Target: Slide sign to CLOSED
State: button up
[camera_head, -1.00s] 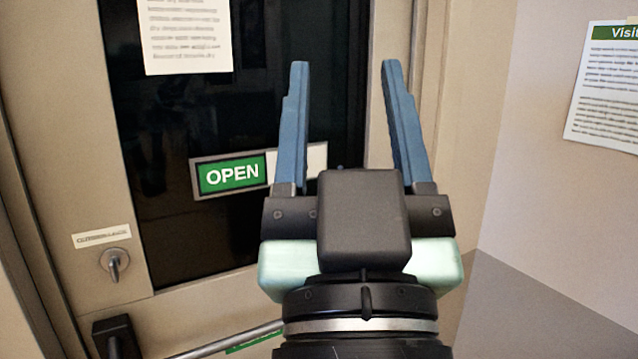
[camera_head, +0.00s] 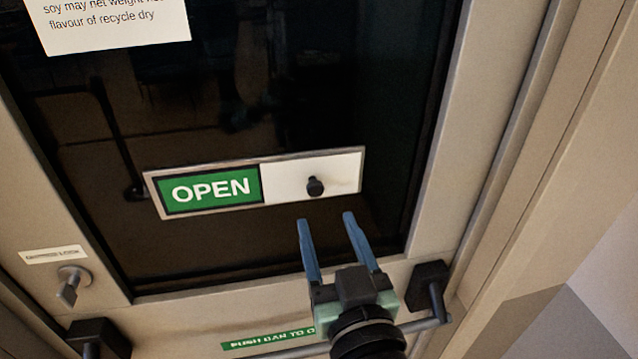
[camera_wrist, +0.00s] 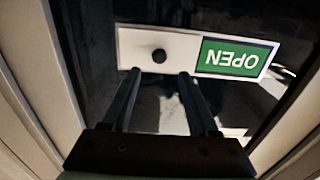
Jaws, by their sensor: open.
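The sliding sign (camera_head: 283,166) is mounted on the dark glass of the door. Its left part shows a green panel reading OPEN (camera_head: 211,189). Its right part is a white cover plate (camera_head: 335,168) with a small black knob (camera_head: 315,186). My gripper (camera_head: 326,217) is open and empty, with its two blue fingers pointing up just below the knob. In the wrist view the sign appears upside down, with the knob (camera_wrist: 159,56) just beyond and between the fingertips (camera_wrist: 160,72). No contact with the knob is visible.
A push bar (camera_head: 437,297) with end brackets crosses the door below the sign, behind my gripper. A lock with a turn knob (camera_head: 70,285) is at lower left. A paper notice (camera_head: 110,22) hangs above. The glass around the sign is clear.

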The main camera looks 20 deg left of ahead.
aim_at(316, 191)
jog(key=p+x, duration=0.2)
jog(key=x, duration=0.5)
jog(key=shift+d, duration=0.1)
grip_shut()
dwell(1.2)
